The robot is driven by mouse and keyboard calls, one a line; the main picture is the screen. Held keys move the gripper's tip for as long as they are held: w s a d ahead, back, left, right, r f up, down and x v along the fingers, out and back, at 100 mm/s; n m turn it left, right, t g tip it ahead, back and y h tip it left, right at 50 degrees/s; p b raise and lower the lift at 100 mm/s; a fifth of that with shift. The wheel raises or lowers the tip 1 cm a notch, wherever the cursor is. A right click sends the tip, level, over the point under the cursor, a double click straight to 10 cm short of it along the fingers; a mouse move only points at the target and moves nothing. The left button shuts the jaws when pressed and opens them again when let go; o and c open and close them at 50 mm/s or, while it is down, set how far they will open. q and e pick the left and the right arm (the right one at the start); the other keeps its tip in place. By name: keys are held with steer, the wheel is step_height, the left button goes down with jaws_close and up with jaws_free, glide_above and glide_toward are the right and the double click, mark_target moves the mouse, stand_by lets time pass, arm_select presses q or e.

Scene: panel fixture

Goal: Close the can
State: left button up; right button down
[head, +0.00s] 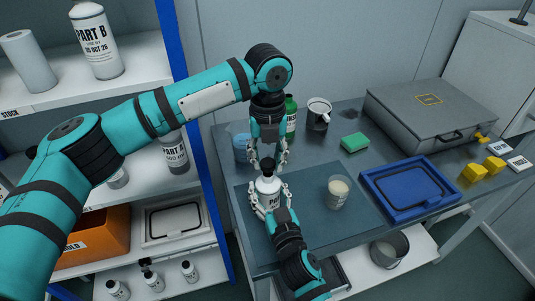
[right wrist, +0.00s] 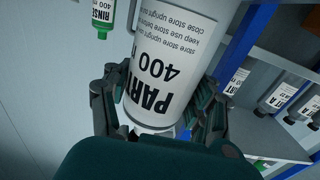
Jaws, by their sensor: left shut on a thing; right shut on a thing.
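The can is a white bottle (head: 268,186) with a black lid (head: 267,166), standing upright over the dark mat on the table. My left gripper (head: 268,160) comes down from above with its fingers on both sides of the lid, shut on it. My right gripper (head: 268,198) comes from the front and is shut around the can's body. In the right wrist view the can (right wrist: 170,50) appears upside down between the fingers, its label partly reading "PART" and "400". The lid is at the can's top; whether it is fully seated cannot be told.
A cup of pale material (head: 338,192) stands right of the can. A blue tray (head: 408,212), green sponge (head: 354,142), mug (head: 318,114), green bottle (head: 291,116), blue container (head: 241,148), yellow blocks (head: 472,173) and grey case (head: 432,108) surround it. A blue-framed shelf (head: 205,150) stands left.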

mark_target(268, 195)
stand_by(0.3)
arm_select(q)
steer(key=shift+s+f, duration=0.1)
steer(key=shift+f, duration=0.75)
steer(key=shift+f, duration=0.6)
steer(key=m, duration=1)
steer(key=shift+d, duration=0.1)
steer(key=o, duration=0.7)
